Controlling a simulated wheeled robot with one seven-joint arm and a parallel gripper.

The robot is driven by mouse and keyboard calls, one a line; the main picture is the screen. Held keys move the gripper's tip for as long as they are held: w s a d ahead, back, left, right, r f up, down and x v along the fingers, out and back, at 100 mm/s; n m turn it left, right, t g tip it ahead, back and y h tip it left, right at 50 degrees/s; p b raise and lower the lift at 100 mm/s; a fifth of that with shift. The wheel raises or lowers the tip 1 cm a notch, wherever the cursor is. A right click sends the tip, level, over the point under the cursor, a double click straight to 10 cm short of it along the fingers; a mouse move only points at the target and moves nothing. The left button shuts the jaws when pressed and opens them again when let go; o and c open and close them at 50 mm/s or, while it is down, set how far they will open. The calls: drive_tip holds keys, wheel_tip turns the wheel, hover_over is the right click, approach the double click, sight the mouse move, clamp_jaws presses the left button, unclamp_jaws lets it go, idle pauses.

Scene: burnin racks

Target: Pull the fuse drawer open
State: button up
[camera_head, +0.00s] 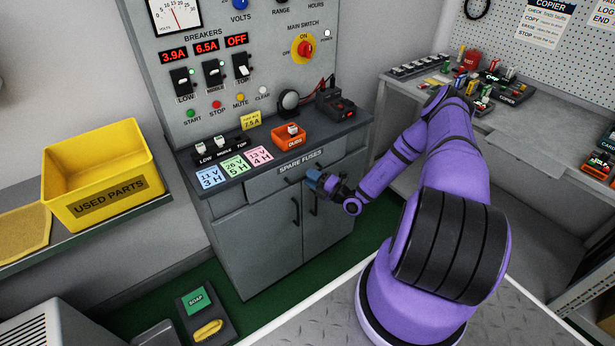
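The fuse drawer (267,186) is a grey front below the counter of the grey cabinet, under a "SPARE FUSES" label (300,161). It looks closed, with its face about flush with the cabinet. A dark handle shows in part near its middle. My gripper (313,181) is at the right part of the drawer front, close to the handle. The fingertips are small and partly hidden, so I cannot tell whether they touch the handle or are open or shut. My purple arm reaches in from the right.
Cabinet doors (272,240) with two upright handles are below the drawer. Fuses, coloured notes and an orange holder (289,136) stand on the counter above. A yellow "USED PARTS" bin (100,178) is at left; a cluttered workbench (500,125) is at right. Green floor lies in front.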

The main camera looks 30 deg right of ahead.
drive_tip(key=shift+x, duration=0.9)
clamp_jaws()
drive_tip(key=s, duration=2.1)
drive_tip(key=shift+s+d, duration=0.15)
drive_tip(key=shift+d, duration=0.2)
unclamp_jaws()
